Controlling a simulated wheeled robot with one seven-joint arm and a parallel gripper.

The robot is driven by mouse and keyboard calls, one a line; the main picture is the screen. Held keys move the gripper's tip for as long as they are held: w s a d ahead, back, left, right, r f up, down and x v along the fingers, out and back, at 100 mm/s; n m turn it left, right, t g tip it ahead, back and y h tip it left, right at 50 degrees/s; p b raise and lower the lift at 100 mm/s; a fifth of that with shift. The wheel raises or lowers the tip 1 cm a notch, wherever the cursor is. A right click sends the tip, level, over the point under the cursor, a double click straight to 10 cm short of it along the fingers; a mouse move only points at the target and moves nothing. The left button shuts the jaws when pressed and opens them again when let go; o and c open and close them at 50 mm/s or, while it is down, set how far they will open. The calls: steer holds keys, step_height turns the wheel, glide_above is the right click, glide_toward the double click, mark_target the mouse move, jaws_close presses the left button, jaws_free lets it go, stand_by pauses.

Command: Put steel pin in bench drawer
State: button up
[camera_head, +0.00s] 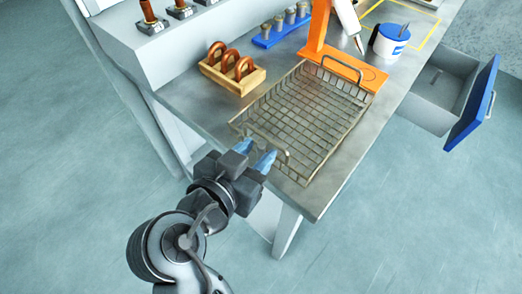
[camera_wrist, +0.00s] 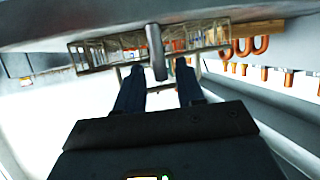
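In the wrist view, which is upside down, a grey steel pin (camera_wrist: 155,52) stands upright close to the bench edge, in line with the gap between my fingers. I cannot make it out in the head view, where my gripper hides that spot. My gripper (camera_head: 254,155) has its two blue fingers apart at the near left corner of the wire basket. In the wrist view the fingers of my gripper (camera_wrist: 158,88) are spread, and neither appears to touch the pin. The bench drawer (camera_head: 428,112) is pulled open at the right, with a blue front.
The wire basket (camera_head: 305,113) stands on the bench just beyond my gripper. A wooden holder with copper rings (camera_head: 232,80), a blue rack of grey pegs (camera_head: 268,40), an orange stand (camera_head: 316,30) and a white-and-blue cup (camera_head: 390,45) are farther back. The floor is clear.

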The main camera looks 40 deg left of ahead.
jaws_close()
steer(key=shift+s+r, duration=0.1)
stand_by(0.3)
